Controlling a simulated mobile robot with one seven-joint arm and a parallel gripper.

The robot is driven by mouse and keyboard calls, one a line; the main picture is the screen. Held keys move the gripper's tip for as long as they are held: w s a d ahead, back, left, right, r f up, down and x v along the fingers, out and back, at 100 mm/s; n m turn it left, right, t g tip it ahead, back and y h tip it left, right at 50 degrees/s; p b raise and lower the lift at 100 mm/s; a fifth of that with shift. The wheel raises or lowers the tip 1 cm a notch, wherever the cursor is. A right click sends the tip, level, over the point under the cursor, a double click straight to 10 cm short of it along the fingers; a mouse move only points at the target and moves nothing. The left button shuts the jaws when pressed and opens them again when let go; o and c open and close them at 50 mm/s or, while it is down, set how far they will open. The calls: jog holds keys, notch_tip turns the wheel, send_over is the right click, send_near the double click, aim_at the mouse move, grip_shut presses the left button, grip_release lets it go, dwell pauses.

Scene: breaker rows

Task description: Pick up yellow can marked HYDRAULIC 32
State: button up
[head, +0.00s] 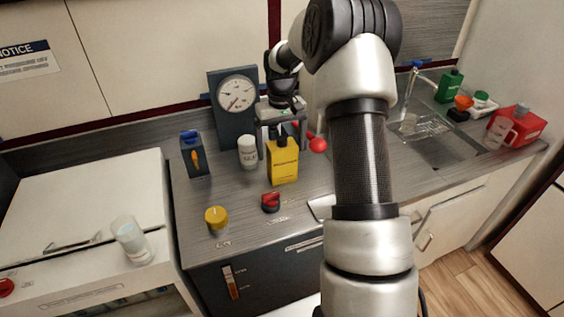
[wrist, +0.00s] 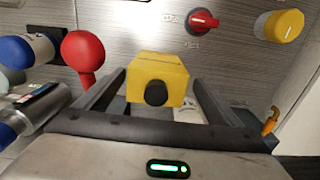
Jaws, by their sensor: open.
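The yellow can (head: 284,168) marked HYDRAULIC stands upright on the grey counter; its small print is too small to read. In the wrist view the can (wrist: 172,67) is seen from above, with its black cap (wrist: 156,93) towards me. My gripper (head: 281,137) is over the can, pointing down. Its fingers are apart, one on each side of the can's top. In the wrist view the open gripper (wrist: 157,80) shows a gap between the can and each finger.
A white bottle (head: 247,152) stands just left of the can, and a red ball knob (head: 318,145) is close on its right. A gauge stand (head: 235,117) is behind. A red switch (head: 271,202) and yellow knob (head: 216,219) are in front.

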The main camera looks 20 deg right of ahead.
aim_at(282, 159)
jog(key=f, duration=0.5)
jog(key=shift+w+d+f, duration=0.2)
jog(key=shift+d+f, duration=0.05)
jog(key=shift+f, duration=0.05)
jog(key=shift+r, duration=0.1)
jog(key=c, duration=1.8)
